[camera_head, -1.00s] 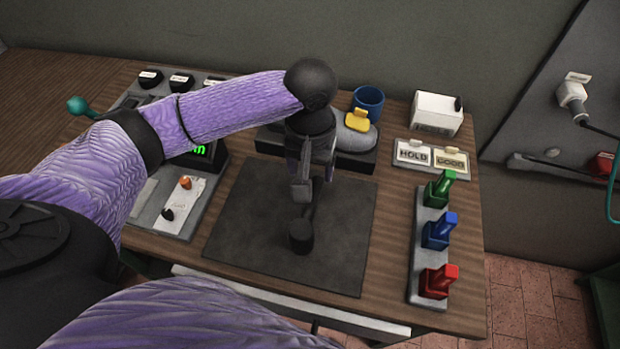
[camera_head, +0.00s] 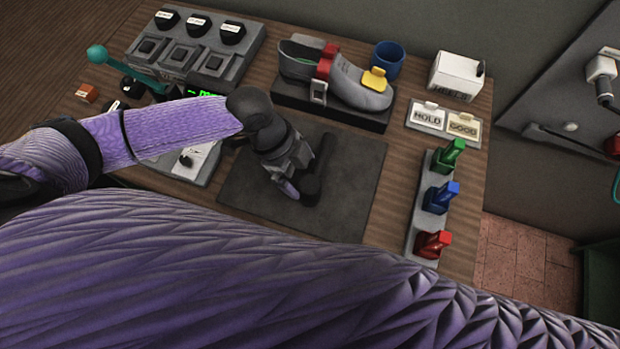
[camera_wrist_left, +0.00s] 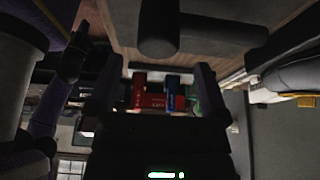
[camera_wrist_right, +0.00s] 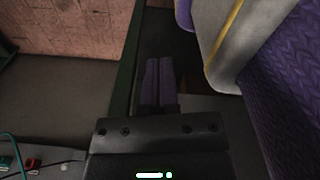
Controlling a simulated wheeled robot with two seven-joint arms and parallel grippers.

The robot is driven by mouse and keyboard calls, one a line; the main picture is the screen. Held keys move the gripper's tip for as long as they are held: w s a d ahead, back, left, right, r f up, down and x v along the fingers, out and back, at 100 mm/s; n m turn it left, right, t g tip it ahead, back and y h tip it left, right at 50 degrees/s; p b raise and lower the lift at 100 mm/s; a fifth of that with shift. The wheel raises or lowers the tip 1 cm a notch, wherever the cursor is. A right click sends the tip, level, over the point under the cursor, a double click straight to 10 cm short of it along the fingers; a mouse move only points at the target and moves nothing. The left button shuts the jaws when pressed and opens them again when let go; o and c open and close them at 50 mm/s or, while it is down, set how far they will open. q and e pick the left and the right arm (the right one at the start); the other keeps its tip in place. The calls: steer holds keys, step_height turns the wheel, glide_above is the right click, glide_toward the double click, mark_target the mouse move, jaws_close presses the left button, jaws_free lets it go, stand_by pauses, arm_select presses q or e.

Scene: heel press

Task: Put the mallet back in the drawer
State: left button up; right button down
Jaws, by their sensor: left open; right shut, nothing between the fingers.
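The dark mallet (camera_head: 313,186) lies on the dark mat (camera_head: 352,192), partly hidden behind my left gripper in the head view. In the left wrist view its thick round head (camera_wrist_left: 158,30) and its handle (camera_wrist_left: 215,38) show beyond my fingertips. My left gripper (camera_head: 303,172) is open and low over the mat beside the mallet; its fingers (camera_wrist_left: 157,66) stand apart with no mallet between them. My right gripper (camera_wrist_right: 159,64) is shut and empty, away from the mat. The drawer is hidden in the head view, where my purple arm covers the table's front.
Behind the mat a shoe (camera_head: 348,84) sits on a black block. A blue mug (camera_head: 387,60), white box (camera_head: 457,75) and label cards (camera_head: 429,116) stand at the back right. A rack (camera_head: 424,217) of coloured clamps is on the right; a switch panel (camera_head: 190,55) is at the back left.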

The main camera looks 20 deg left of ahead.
mark_target(308, 183)
arm_select(q)
steer(key=x, duration=0.4)
steer(key=shift+s+d+f+b, duration=0.1)
steer(key=shift+f+b, duration=0.2)
jaws_close()
steer(key=shift+r, duration=0.1)
